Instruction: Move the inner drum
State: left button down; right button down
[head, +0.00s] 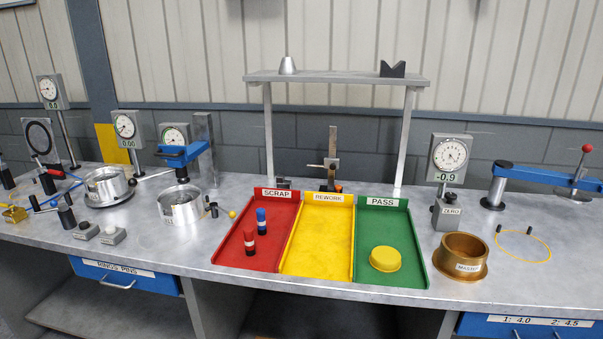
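Two silver metal drums stand on the left part of the bench. One drum (106,186) sits on a dark round base at the far left. The other drum (181,205) stands to its right, nearer the front edge, below a blue clamp arm (184,153), and carries a small label. I cannot tell which of them is the inner drum. Neither of my grippers shows in the head view.
Red SCRAP (226,250), yellow REWORK (318,245) and green PASS (405,225) trays fill the middle. SCRAP holds a red and a blue peg; PASS holds a yellow disc (385,259). A brass MASTER ring (461,257) and dial gauge (449,158) stand right.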

aim_at(182, 205)
jog(key=j+z, duration=0.75)
jog(key=k+j+z, duration=0.15)
jog(key=j+z, duration=0.2)
jog(key=k+j+z, duration=0.1)
jog(key=j+z, duration=0.3)
jog(key=k+j+z, duration=0.2)
jog(key=z, duration=0.15)
jog(key=k+j+z, duration=0.35)
jog(key=i+j, duration=0.05)
jog(key=i, duration=0.05)
